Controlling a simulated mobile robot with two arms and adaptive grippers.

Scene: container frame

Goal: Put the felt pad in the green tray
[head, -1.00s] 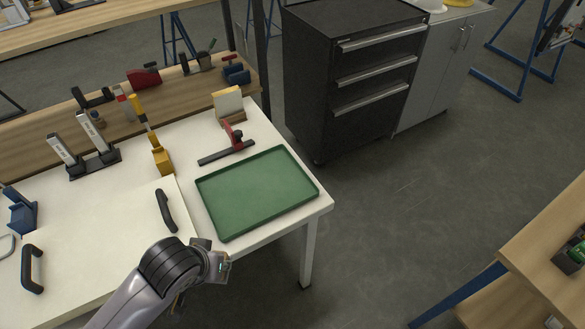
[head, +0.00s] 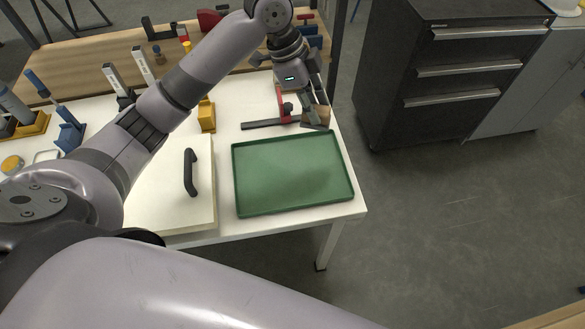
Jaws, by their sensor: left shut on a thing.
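The green tray (head: 243,208) lies empty on the right part of the white table. My left gripper (head: 314,106) points down just behind the tray's back right corner. It is shut on a small brownish-grey piece (head: 316,116), which looks like the felt pad. The fingers cover part of this piece. It is close to the tray's back rim, and I cannot tell whether it touches the table. My right gripper is not in view.
A red and black clamp-like tool (head: 266,124) lies just left of the gripper, behind the tray. A cream panel with a black handle (head: 190,173) is left of the tray. A yellow-based tool (head: 206,115) stands behind it. A dark drawer cabinet (head: 440,85) stands right of the table.

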